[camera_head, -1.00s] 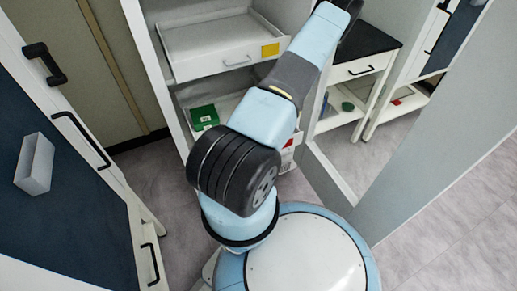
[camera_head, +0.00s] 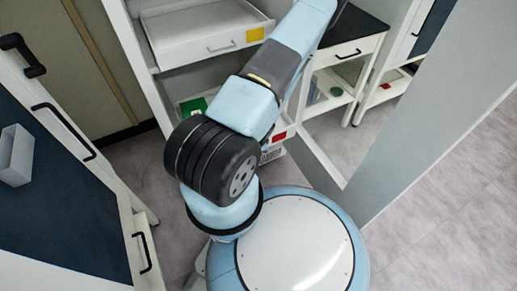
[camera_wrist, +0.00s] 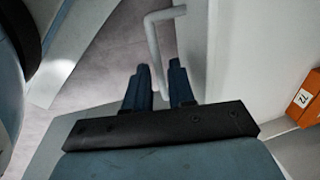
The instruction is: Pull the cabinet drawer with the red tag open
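The white cabinet (camera_head: 137,62) stands at the back in the head view. A red tag (camera_head: 279,137) shows low on it, partly hidden behind my arm. The drawer above carries a yellow tag (camera_head: 255,35) and a pale handle. In the wrist view, a white bar handle (camera_wrist: 153,40) stands out from a white front (camera_wrist: 260,50), and an orange-red tag (camera_wrist: 304,97) marked with a number sits at the right. My gripper (camera_wrist: 159,68) has its two dark fingers apart, with the handle's lower part between them. Firm contact is not visible. The head view does not show my fingers.
A green box (camera_head: 190,106) lies in the cabinet's lower section. A white and dark-blue cabinet with black handles (camera_head: 66,130) stands close at the left. A grey panel (camera_head: 430,120) stands at the right. A black-topped table (camera_head: 352,28) is behind. Some floor is clear at the right.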

